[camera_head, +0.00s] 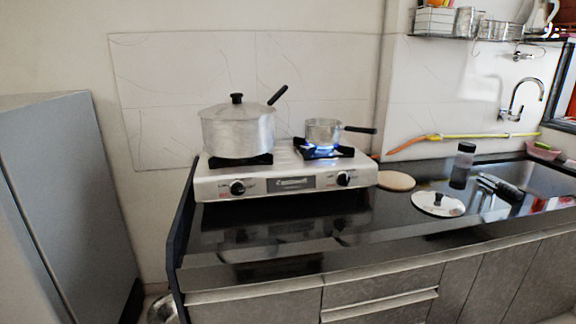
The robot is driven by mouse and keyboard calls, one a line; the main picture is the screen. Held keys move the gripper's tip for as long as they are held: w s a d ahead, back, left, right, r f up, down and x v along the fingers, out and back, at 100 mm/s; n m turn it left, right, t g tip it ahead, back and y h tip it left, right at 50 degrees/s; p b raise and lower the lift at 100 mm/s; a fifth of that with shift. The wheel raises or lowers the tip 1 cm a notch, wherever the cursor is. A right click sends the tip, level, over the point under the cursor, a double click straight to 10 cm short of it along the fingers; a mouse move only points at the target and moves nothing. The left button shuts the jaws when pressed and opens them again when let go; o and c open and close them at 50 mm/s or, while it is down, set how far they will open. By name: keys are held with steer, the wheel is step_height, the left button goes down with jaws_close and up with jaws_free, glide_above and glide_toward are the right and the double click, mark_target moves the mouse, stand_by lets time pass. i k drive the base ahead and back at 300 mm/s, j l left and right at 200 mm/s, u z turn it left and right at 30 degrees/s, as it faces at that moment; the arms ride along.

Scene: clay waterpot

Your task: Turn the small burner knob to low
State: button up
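A two-burner silver stove (284,183) stands on the black counter. The right burner (336,153) has a blue flame (321,149) under a small metal saucepan (322,131). Its black knob (344,179) is on the stove's front panel at the right. The exact angle of the knob is too small to tell. A second black knob (237,187) is on the front panel at the left, below a large lidded pot (238,131) on the left burner. No flame shows under the large pot. My gripper is not in view.
The saucepan's black handle (360,129) sticks out to the right. A round wooden board (397,181), a metal lid (438,204), a dark bottle (462,165) and a black object (500,188) lie right of the stove, near the sink (545,178). Counter before the stove is clear.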

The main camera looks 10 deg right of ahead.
mark_target(344, 179)
steer(key=i+l, duration=0.8)
